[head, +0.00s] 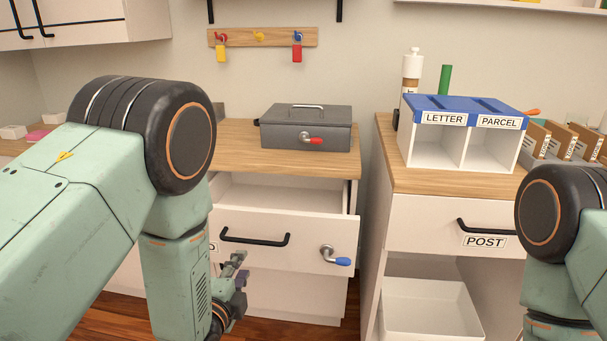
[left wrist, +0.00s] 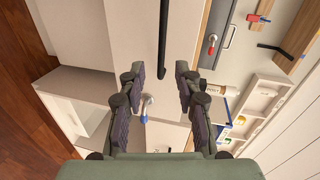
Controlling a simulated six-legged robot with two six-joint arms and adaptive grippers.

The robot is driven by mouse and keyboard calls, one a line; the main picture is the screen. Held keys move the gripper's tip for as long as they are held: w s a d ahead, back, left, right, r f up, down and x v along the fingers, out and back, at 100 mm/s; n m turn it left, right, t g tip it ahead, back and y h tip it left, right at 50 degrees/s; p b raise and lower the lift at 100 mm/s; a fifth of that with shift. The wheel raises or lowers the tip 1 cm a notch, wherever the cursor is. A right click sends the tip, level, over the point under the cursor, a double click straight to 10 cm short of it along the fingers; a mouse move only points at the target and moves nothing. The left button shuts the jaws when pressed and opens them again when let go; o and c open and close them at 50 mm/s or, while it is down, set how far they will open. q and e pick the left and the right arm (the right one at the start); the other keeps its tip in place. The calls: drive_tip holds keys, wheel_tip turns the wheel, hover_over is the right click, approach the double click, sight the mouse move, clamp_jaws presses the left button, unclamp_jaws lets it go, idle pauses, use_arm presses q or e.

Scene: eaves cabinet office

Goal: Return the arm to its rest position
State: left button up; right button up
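My left gripper (head: 234,284) hangs low in front of the left cabinet, below the black handle of its pulled-out drawer (head: 230,220). In the left wrist view the left gripper (left wrist: 160,82) has its fingers apart with nothing held between them. A blue-handled key (head: 337,257) sits in the drawer front, to the right of the gripper; it also shows in the left wrist view (left wrist: 145,107). My left arm (head: 180,210) is bent, its forearm pointing down. My right arm (head: 555,240) shows at the right edge; its gripper is out of the picture.
A grey cash box (head: 280,128) with a red-handled key stands on the left cabinet. The right cabinet holds a LETTER/PARCEL sorter (head: 425,150), and an open white bin (head: 430,310) sits below its POST drawer (head: 430,225). A key rack (head: 260,37) hangs on the wall.

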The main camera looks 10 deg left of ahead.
use_arm(q)
drive_tip(key=s+a+f+n+g, duration=0.3)
drive_tip(key=s+f+n+g, duration=0.6)
drive_tip(key=s+f+n, duration=0.55)
drive_tip(key=s+a+f+n+g+p, duration=0.1)
drive_tip(key=s+g, duration=0.5)
drive_tip(key=s, duration=1.6)
drive_tip(key=shift+f+n+g+y+p, duration=0.2)
drive_tip(key=shift+n+g+y+p, duration=0.1)
drive_tip(key=shift+n+p, duration=0.8)
drive_tip(key=shift+w, duration=0.15)
